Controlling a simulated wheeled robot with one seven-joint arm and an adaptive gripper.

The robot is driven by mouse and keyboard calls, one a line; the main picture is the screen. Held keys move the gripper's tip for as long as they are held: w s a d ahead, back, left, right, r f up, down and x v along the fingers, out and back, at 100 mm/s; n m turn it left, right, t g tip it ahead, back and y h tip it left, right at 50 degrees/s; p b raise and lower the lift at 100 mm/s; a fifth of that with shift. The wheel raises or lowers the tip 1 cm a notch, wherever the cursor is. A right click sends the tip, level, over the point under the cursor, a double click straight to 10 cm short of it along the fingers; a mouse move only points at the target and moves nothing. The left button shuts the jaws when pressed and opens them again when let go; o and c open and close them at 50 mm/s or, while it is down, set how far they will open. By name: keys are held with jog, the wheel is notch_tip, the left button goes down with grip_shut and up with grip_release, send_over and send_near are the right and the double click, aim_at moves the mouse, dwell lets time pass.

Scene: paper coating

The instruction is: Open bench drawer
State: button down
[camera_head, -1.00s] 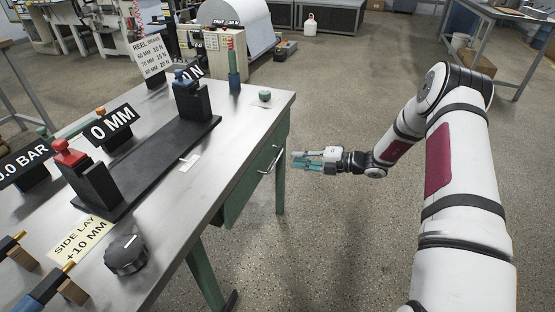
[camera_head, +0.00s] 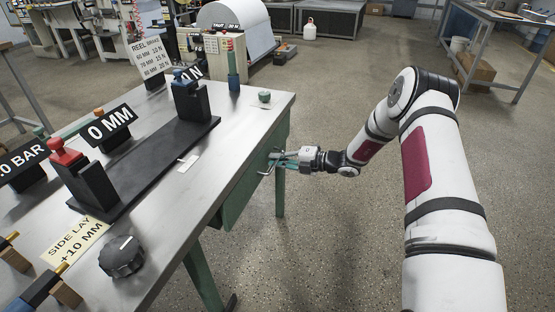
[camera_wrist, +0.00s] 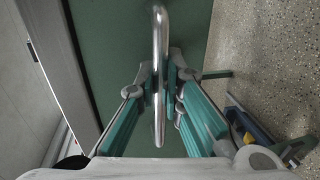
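The green bench drawer (camera_head: 240,194) is under the right end of the metal-topped bench, and its front looks closed. Its front also fills the upper middle of the wrist view (camera_wrist: 112,45). The drawer's silver bar handle (camera_wrist: 160,60) runs up and down the middle of the wrist view. My gripper (camera_wrist: 160,88) has its teal fingers on either side of this handle, with narrow gaps still showing beside the bar. In the head view my gripper (camera_head: 272,161) is at the drawer front and partly hides the handle.
The bench top (camera_head: 165,210) carries a black rail fixture (camera_head: 155,170), a dark knob (camera_head: 122,256) and a small green button (camera_head: 264,96) near the corner. A green bench leg (camera_head: 280,188) stands close below my gripper.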

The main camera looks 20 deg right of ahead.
jog(key=f+p+v, duration=0.1)
jog(key=f+v, duration=0.1)
jog(key=v, duration=1.1)
jog(key=d+f+p+v, duration=0.1)
jog(key=f+v, duration=0.2)
jog(key=v, duration=1)
jog(key=shift+s+f, duration=0.25)
jog(key=c, duration=2)
grip_release()
jog(key=shift+o, duration=0.2)
jog(key=v, duration=1.2)
